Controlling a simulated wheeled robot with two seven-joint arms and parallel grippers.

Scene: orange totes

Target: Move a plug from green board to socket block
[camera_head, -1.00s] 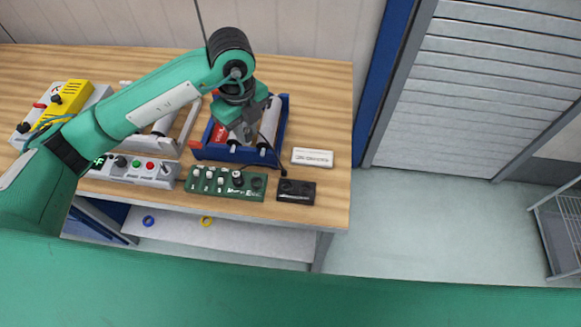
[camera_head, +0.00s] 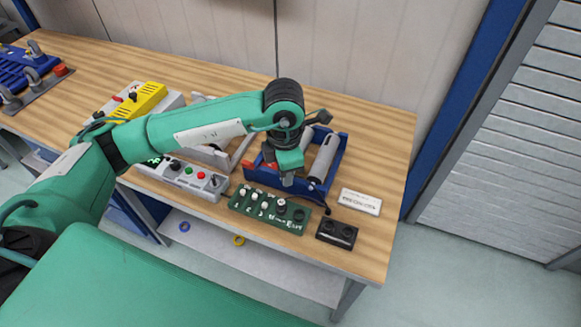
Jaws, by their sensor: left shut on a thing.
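The green board (camera_head: 241,203) lies near the table's front edge, with several small white-topped and dark round pieces along it. My left gripper (camera_head: 287,181) points down just behind and above the board's right half, in front of the blue crate. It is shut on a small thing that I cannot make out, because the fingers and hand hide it. A black block with two round sockets (camera_head: 337,233) sits to the right of the board, at the table's front edge. My right gripper is not in view.
The blue crate (camera_head: 262,179) with grey cylinders stands behind the board, a black cable at its right. A white labelled block (camera_head: 360,201) lies behind the black block. A grey button box (camera_head: 182,174) and a yellow device (camera_head: 140,101) stand left.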

